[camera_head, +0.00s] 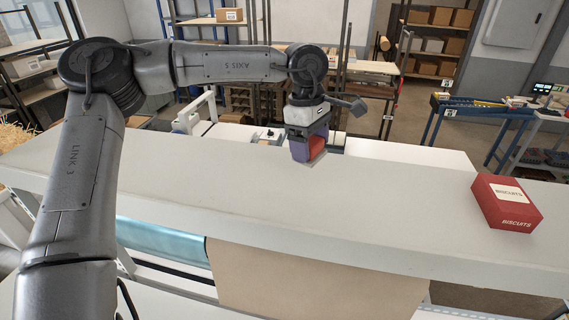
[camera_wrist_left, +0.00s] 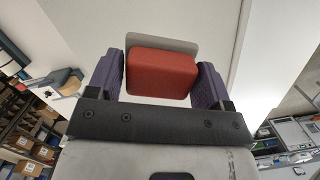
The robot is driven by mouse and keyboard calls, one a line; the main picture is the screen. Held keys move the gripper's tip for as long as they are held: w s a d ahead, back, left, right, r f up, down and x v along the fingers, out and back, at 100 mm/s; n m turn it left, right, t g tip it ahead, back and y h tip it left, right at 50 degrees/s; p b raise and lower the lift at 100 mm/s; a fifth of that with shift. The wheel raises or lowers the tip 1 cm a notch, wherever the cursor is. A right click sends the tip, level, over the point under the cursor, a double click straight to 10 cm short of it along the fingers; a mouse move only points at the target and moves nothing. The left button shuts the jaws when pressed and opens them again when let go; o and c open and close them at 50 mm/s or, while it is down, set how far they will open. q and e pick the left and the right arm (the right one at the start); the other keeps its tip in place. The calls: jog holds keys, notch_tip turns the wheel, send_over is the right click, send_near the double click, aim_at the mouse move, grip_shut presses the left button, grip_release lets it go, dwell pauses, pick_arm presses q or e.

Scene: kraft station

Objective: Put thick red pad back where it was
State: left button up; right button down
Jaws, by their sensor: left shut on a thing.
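The thick red pad (camera_wrist_left: 162,72) is between the two purple fingers of my left gripper (camera_wrist_left: 160,80) in the left wrist view, and the gripper is shut on it. In the head view the red pad (camera_head: 316,146) shows at the tip of my left gripper (camera_head: 308,150), over the far edge of the white shelf (camera_head: 230,190). A pale grey flat piece shows behind the pad in the wrist view; I cannot tell whether it is the pad's shadow or a separate thing. Whether the pad touches the shelf is not clear. My right gripper is not in view.
A red biscuits box (camera_head: 506,203) lies on the shelf at the right. The shelf between the gripper and the box is clear. Below the shelf front are a roll of brown paper (camera_head: 310,285) and a light blue roll (camera_head: 165,250). Racks with cartons stand behind.

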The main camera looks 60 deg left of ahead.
pick_arm(q)
jog(key=p, duration=0.2)
send_over(285, 178)
jog(key=f, duration=0.4)
jog(key=shift+a, duration=0.3)
jog(key=shift+s+f+p, duration=0.1)
jog(key=shift+f+p, duration=0.7)
jog(key=shift+f, duration=1.2)
jog(key=shift+f, duration=0.2)
jog(key=shift+a+f+b, duration=0.1)
jog(key=shift+b, duration=0.2)
jog(key=o, duration=0.9)
